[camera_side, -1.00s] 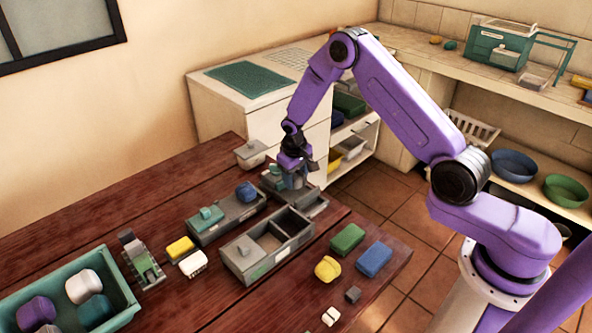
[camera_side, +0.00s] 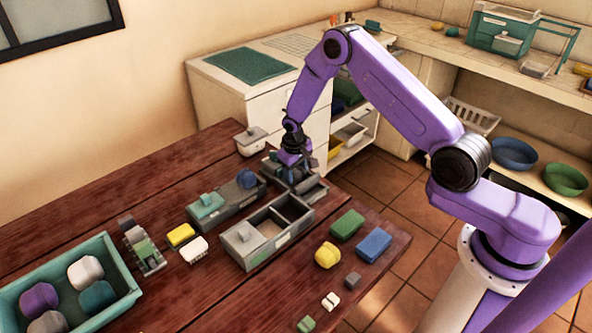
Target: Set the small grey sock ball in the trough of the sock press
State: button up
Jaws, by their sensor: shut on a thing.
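My gripper (camera_side: 298,172) points down at the far right part of the dark red table, right over a low grey device that I take for the sock press (camera_side: 318,190). The gripper is shut on a small greyish thing, which I take for the small grey sock ball. The fingers hide most of it, so I cannot tell whether it touches the trough. The press has a grey body, partly covered by the gripper.
A grey two-compartment box (camera_side: 252,252) stands just in front. A long grey tray (camera_side: 222,216) with teal and blue pieces is to the left. A teal tub (camera_side: 128,275) holds several rolled balls. Yellow, green and blue pieces lie at right.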

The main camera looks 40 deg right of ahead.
jog(key=o, duration=1.1)
jog(key=shift+o, duration=0.2)
jog(key=shift+a, duration=0.1)
jog(key=shift+a, duration=0.1)
